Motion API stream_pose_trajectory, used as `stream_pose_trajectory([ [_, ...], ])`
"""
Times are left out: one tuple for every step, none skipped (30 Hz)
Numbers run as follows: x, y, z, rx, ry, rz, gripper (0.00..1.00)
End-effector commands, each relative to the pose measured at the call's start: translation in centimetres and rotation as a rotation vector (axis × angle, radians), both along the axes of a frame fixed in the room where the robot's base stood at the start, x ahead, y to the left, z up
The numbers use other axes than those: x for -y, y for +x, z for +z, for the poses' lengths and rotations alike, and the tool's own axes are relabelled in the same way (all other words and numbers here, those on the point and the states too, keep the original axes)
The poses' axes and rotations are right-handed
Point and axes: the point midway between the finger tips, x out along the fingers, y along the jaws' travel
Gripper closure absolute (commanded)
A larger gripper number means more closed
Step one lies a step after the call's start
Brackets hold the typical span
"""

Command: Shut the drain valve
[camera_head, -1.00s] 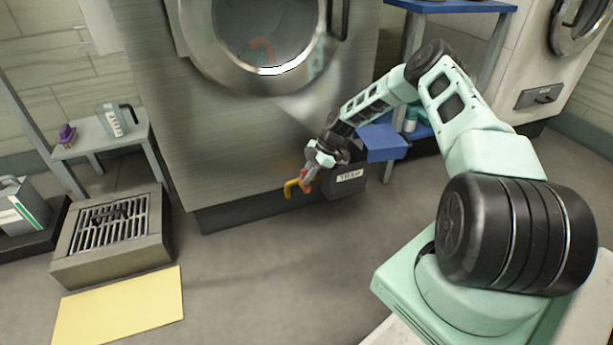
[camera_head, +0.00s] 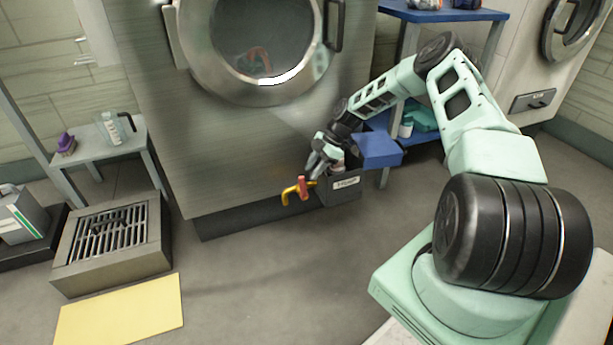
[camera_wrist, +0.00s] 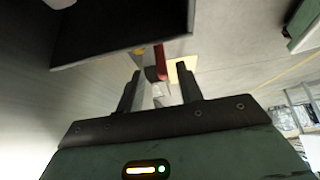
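The drain valve is a yellow pipe (camera_head: 287,195) with a red handle (camera_head: 302,187), low at the front of the steel washer. In the head view, my gripper (camera_head: 313,169) is just above and right of the red handle. In the wrist view, my gripper (camera_wrist: 160,84) has its two dark fingers apart with nothing clasped. The red handle (camera_wrist: 155,73) shows beyond and between the fingertips, partly hidden by a pale bar. I cannot tell whether a finger touches it.
A dark labelled box (camera_head: 342,190) stands right of the valve, close to my gripper, with a blue box-like thing (camera_head: 376,150) above it. A floor grate (camera_head: 108,235) and yellow mat (camera_head: 120,308) lie left. The middle floor is clear.

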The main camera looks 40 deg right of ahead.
Motion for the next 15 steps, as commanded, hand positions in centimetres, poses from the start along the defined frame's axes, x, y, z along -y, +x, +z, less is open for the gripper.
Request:
stream_pose_trajectory([
  [0.8, -0.2, 1.5, 0.001, -0.001, -0.002, 0.64],
  [1.1, -0.3, 2.2, 0.002, -0.002, -0.002, 0.64],
  [1.6, -0.4, 3.0, 0.002, -0.002, -0.002, 0.64],
  [2.0, -0.5, 3.5, 0.001, 0.0, -0.003, 0.64],
  [2.4, -0.6, 4.1, 0.001, 0.0, -0.003, 0.64],
  [2.8, -0.7, 4.9, 0.002, -0.001, -0.002, 0.64],
  [3.1, -0.8, 5.4, 0.002, -0.001, -0.002, 0.64],
  [3.5, -0.9, 5.9, 0.002, -0.001, -0.002, 0.64],
  [3.9, -1.1, 6.5, 0.002, -0.001, -0.002, 0.64],
  [4.1, -1.1, 6.9, 0.001, 0.001, -0.002, 0.64],
  [4.4, -1.2, 7.3, 0.001, 0.001, -0.002, 0.64],
  [4.7, -1.3, 7.8, 0.002, -0.001, -0.002, 0.64],
  [4.9, -1.3, 8.1, 0.002, -0.001, -0.002, 0.64],
  [5.1, -1.4, 8.4, 0.001, 0.0, -0.002, 0.64],
  [5.3, -1.5, 8.7, 0.001, 0.001, -0.002, 0.64],
])
